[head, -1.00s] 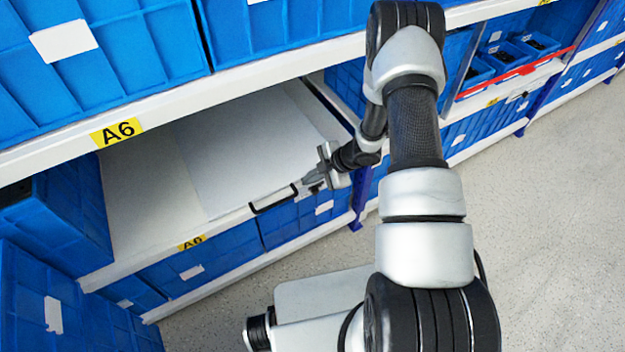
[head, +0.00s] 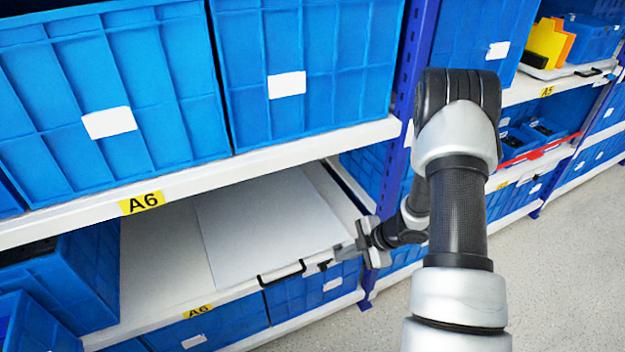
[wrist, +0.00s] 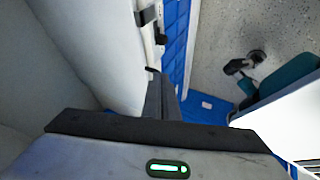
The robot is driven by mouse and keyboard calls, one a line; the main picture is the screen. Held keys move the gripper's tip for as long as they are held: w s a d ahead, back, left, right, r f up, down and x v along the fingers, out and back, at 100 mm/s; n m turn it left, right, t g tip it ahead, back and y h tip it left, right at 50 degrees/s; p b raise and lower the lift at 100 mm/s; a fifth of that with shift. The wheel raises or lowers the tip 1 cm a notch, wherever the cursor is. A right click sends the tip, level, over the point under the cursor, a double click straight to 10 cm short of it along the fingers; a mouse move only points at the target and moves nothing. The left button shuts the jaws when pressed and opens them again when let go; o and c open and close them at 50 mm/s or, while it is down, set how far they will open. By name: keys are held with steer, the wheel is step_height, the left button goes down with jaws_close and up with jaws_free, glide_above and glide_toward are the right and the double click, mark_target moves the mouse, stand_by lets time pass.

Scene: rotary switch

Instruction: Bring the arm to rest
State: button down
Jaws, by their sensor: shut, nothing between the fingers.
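My gripper (head: 341,254) is in front of the lower A6 shelf, just right of a small dark fitting (head: 325,264) on the front edge of a pale flat panel. The fitting may be the rotary switch; it is too small to tell its setting. In the wrist view the closed fingers (wrist: 162,98) hold nothing, and a dark fitting (wrist: 160,38) shows beyond them, apart from the tips. A black bar handle (head: 281,272) is left of the fitting. My arm reaches from the lower right, bent at the elbow.
The pale panel (head: 265,225) lies on the lower shelf. Blue bins (head: 312,70) fill the shelf above, with more bins (head: 205,331) below. A blue rack post (head: 412,80) stands close behind my arm. The grey floor (head: 560,235) at right is open.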

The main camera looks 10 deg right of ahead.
steer(key=w+d+r+m+t+h, duration=0.2)
steer(key=w+d+r+m+h, duration=0.15)
steer(key=r, duration=0.65)
steer(key=w+d+r+m+t+h, duration=0.2)
steer(key=w+d+r, duration=0.2)
steer(key=r, duration=0.5)
steer(key=s+d+r+m+h, duration=0.1)
steer(key=s+r+m+h, duration=0.4)
steer(key=r, duration=0.8)
steer(key=s+a+r+m+g+y, duration=0.1)
steer(key=s+a+r+m, duration=0.2)
steer(key=s, duration=0.5)
steer(key=s+a+r+m+y, duration=0.2)
steer(key=s+a+m, duration=0.15)
steer(key=s, duration=0.45)
steer(key=s+a+r+m+g+y, duration=0.1)
steer(key=s+a+r+m, duration=0.25)
steer(key=s, duration=0.45)
step_height(320, 180, up, 17)
steer(key=s+a+p, duration=0.1)
steer(key=p, duration=1.6)
steer(key=shift+f, duration=0.2)
